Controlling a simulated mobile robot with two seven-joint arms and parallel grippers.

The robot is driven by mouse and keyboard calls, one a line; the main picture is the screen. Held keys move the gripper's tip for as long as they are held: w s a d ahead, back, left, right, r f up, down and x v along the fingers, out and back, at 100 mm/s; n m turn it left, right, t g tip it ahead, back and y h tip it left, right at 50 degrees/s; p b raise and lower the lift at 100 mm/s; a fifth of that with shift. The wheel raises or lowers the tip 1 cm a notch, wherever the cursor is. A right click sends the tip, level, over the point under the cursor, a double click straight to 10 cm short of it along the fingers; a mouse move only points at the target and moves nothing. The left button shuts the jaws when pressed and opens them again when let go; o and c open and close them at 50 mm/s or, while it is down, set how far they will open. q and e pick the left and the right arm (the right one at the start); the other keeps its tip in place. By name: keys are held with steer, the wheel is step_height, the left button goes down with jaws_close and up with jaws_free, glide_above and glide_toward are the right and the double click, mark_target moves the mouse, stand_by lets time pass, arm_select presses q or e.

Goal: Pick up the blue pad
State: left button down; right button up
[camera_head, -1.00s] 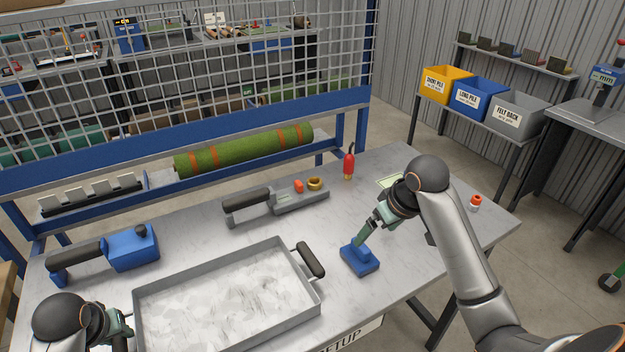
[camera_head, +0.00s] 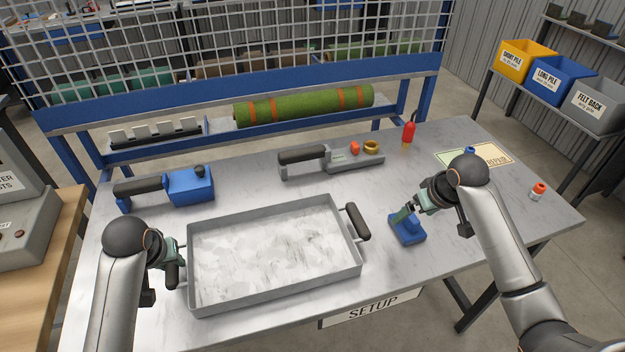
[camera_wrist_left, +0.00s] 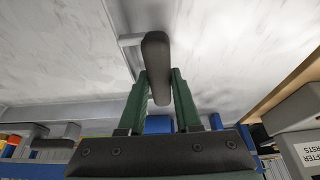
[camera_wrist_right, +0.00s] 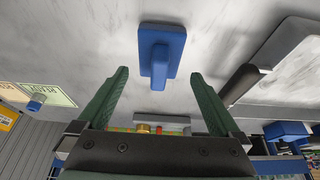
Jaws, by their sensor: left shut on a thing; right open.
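The blue pad (camera_head: 408,233), a flat block with a raised blue grip, lies on the table right of the tray. In the right wrist view the pad (camera_wrist_right: 161,52) shows ahead of the fingertips, its grip lined up with the gap between them. My right gripper (camera_head: 404,216) is open and empty at the pad, its fingers partly hiding the grip in the head view. My left gripper (camera_head: 172,262) is shut on the tray's left black handle, which sits between its fingers in the left wrist view (camera_wrist_left: 157,85).
The grey tray (camera_head: 275,300) holds whitish material and fills the table's front middle. A blue tool (camera_head: 190,187), a grey tool (camera_head: 350,162) and a red bottle (camera_head: 408,131) stand behind. Cards (camera_head: 493,153) and a small red-capped bottle (camera_head: 538,190) lie right.

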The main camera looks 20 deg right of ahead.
mark_target(413, 215)
steer(key=shift+x, duration=1.95)
steer(key=shift+w, duration=0.1)
steer(key=shift+c, duration=0.2)
steer(key=shift+d, duration=0.1)
steer(key=c, duration=1.4)
steer(key=shift+o, duration=0.2)
step_height(413, 215, up, 10)
steer(key=shift+r, duration=0.1)
